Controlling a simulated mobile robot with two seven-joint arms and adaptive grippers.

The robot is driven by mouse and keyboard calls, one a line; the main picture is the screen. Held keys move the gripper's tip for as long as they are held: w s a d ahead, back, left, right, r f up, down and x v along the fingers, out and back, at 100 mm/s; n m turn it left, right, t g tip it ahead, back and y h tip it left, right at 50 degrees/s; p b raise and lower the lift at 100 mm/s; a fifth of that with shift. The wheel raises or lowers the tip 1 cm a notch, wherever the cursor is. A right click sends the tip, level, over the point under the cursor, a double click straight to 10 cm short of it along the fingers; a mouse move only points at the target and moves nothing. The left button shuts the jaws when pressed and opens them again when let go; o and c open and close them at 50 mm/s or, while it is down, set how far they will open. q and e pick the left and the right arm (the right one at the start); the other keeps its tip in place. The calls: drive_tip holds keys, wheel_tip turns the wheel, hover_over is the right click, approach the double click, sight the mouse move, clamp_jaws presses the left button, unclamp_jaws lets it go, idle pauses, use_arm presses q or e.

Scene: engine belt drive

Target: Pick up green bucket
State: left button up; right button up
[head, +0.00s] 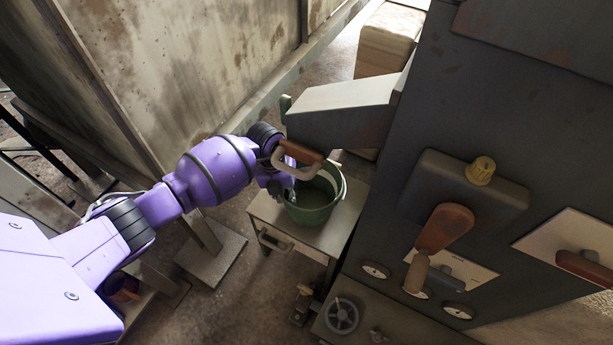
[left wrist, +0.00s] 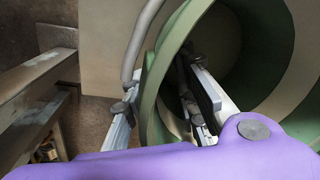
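The green bucket (head: 316,204) stands upright on a small grey table (head: 341,232), below a grey machine chute. In the left wrist view the bucket (left wrist: 182,25) fills the upper right, and its rim and dark inside show. My left gripper (head: 286,186) is at the bucket's left rim, partly hidden by my wrist. In the left wrist view, the gripper (left wrist: 160,85) is open, with one finger outside the bucket wall and the other inside it. Whether either finger touches the wall is unclear. My right gripper is not in view.
The grey chute (head: 345,108) juts out just above the bucket. A brown-gripped handle (head: 301,152) is close to my wrist; I cannot tell what it belongs to. A large dark machine (head: 500,120) with levers and dials stands on the right. Open floor (head: 228,305) lies left of the table.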

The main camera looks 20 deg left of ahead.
use_arm(q)
drive_tip(key=shift+w+r, duration=0.1)
drive_tip(key=shift+c, duration=0.5)
clamp_jaws()
drive_tip(key=shift+r, duration=0.1)
